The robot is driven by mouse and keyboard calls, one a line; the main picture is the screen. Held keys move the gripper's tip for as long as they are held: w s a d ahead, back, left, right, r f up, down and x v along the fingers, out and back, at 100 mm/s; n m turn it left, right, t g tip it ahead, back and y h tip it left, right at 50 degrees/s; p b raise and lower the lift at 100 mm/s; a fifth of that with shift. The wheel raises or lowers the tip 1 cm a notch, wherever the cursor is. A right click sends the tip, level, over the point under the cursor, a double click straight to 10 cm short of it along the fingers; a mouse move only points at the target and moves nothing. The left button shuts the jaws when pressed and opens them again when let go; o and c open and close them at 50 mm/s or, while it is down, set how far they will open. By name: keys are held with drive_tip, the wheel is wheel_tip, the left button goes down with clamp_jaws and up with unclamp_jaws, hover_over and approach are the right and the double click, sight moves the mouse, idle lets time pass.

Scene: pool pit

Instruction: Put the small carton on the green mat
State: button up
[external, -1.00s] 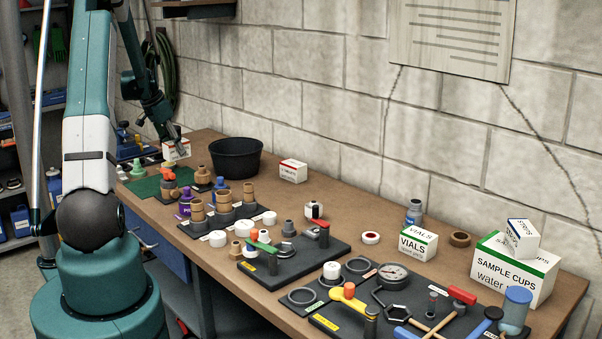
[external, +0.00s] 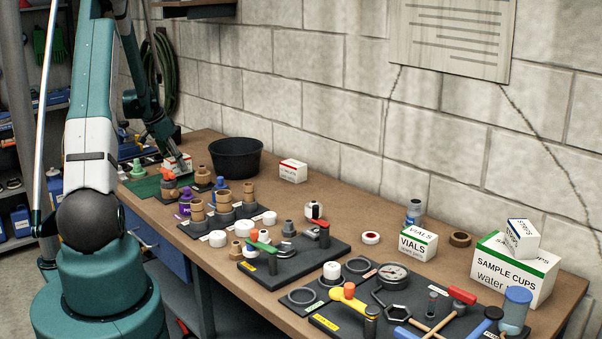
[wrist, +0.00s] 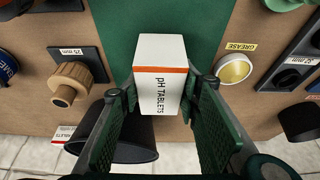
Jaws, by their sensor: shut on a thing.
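My gripper (external: 179,166) is shut on the small carton, a white box with an orange band marked "pH TABLETS". In the wrist view the carton (wrist: 158,75) stands between the two green-padded fingers (wrist: 160,98). In the external view the carton (external: 173,160) is partly hidden by my gripper and shows at the far end of the bench. The green mat (external: 143,188) lies flat there. In the wrist view the mat (wrist: 120,25) extends behind and beside the carton. I cannot tell whether the carton touches the mat.
A black bowl (external: 236,158) stands right of my gripper. Another white carton (external: 293,171) stands beyond it by the wall. A "GREASE" tin (wrist: 234,69) sits just right of the mat.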

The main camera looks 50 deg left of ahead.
drive_tip(key=shift+f, duration=0.7)
drive_tip(key=shift+f, duration=0.15)
drive_tip(key=o, duration=0.9)
drive_tip(key=shift+v, duration=6.15)
